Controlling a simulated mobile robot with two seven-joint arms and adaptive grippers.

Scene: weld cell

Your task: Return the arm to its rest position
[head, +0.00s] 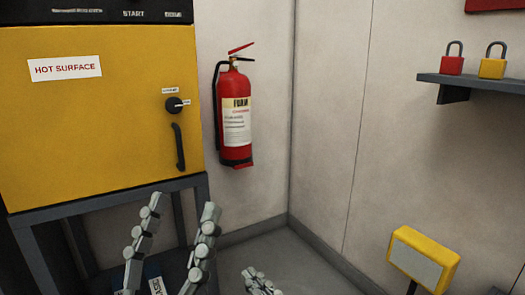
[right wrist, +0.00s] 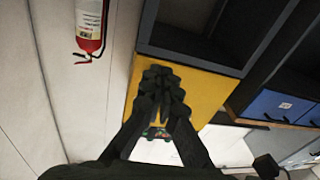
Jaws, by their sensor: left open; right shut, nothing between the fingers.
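My left gripper (head: 182,207) is at the lower left of the head view, in front of the stand under the yellow oven. Its two grey fingers are spread apart with nothing between them. My right gripper (head: 256,274) shows only its fingertips at the bottom edge, right of the left gripper. In the right wrist view the dark fingers of this gripper (right wrist: 161,78) meet at their tips and hold nothing. The rest of both arms is mostly out of sight in the head view.
A yellow oven (head: 100,120) stands on a dark stand (head: 110,198) at left. A red fire extinguisher (head: 236,115) hangs on the wall. A shelf (head: 480,82) with a red padlock (head: 452,65) and a yellow padlock (head: 492,68) is upper right. A yellow lamp-like box (head: 422,258) stands lower right.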

